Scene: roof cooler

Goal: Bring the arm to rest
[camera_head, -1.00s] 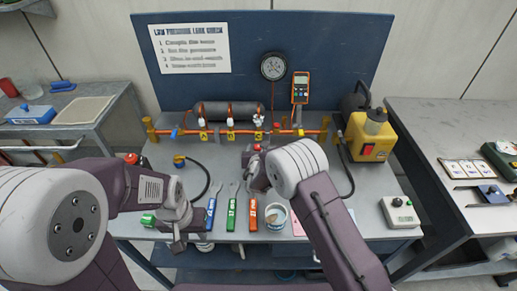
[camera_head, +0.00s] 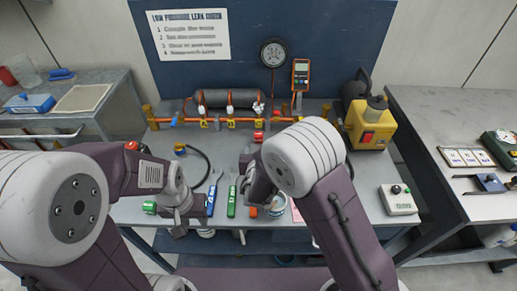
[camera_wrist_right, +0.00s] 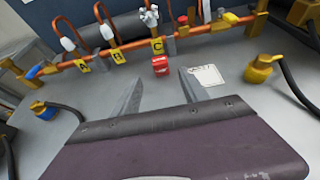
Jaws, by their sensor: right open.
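My right gripper (camera_wrist_right: 157,95) is open in the right wrist view, its two grey fingers apart with nothing held between them. A small red block-like part (camera_wrist_right: 160,66) lies on the bench just past the fingertips. In the head view my right gripper (camera_head: 250,178) hangs over the middle of the bench, partly hidden by its own wrist. My left gripper (camera_head: 178,222) points down at the bench's front left; its jaws are too unclear to read. The orange pipe (camera_head: 190,121) with valves and labels A, B and C runs behind both grippers.
The grey bench (camera_head: 340,208) carries blue (camera_head: 212,200) and green (camera_head: 232,202) tools, a yellow pump (camera_head: 370,128) and a control box (camera_head: 398,199). A blue backboard (camera_head: 340,30) stands behind. Side tables flank the bench, with floor gaps between.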

